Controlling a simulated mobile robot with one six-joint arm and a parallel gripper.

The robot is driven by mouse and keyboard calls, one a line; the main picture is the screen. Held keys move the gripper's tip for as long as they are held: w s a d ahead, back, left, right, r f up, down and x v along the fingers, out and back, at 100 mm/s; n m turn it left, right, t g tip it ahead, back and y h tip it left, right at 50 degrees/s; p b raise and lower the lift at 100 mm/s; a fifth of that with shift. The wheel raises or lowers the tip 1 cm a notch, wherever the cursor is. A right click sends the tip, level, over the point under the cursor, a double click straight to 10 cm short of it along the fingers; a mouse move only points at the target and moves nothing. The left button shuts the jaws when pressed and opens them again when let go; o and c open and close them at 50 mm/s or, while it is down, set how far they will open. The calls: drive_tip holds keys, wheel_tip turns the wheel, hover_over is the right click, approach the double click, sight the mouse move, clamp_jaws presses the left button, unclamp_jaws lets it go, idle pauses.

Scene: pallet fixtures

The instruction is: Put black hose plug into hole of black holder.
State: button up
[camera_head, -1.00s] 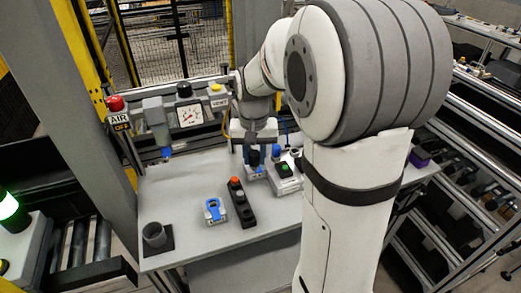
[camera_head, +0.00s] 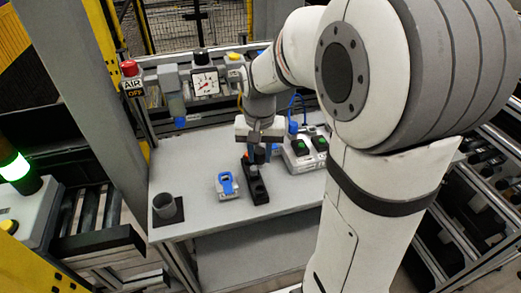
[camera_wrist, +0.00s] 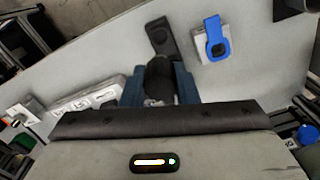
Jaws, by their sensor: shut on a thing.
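The black holder (camera_head: 258,190) is a long dark block lying on the grey table. Its near end shows in the wrist view (camera_wrist: 162,36). My gripper (camera_head: 262,155) is over the far part of the holder, pointing down. In the wrist view my gripper (camera_wrist: 160,88) is shut on the black hose plug (camera_wrist: 160,72), a dark round piece between the two bluish fingers. The plug appears above the holder and overlaps it in the picture. I cannot tell whether they touch. My fingers and the plug hide the holder's far part and its hole.
A grey block with a blue clip (camera_head: 228,184) stands left of the holder. A gauge panel (camera_head: 204,82) is at the back.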

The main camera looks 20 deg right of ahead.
sight(260, 162)
drive_tip(key=shift+f+b, duration=2.8)
drive_tip(key=shift+f, duration=1.3)
drive_tip(key=shift+f+b, duration=1.05)
drive_tip(key=shift+f, duration=0.4)
drive_tip(key=o, duration=1)
drive_tip(key=shift+o, duration=0.2)
drive_tip(key=shift+r, duration=0.1)
wheel_tip(260, 162, up, 8)
drive_tip(key=shift+f, duration=0.15)
drive_tip(key=s+f+n+t, duration=0.1)
drive_tip(key=s+n+t, duration=0.1)
drive_tip(key=s, duration=1.2)
drive_tip(key=shift+n+t, duration=0.3)
drive_tip(key=shift+n, duration=0.5)
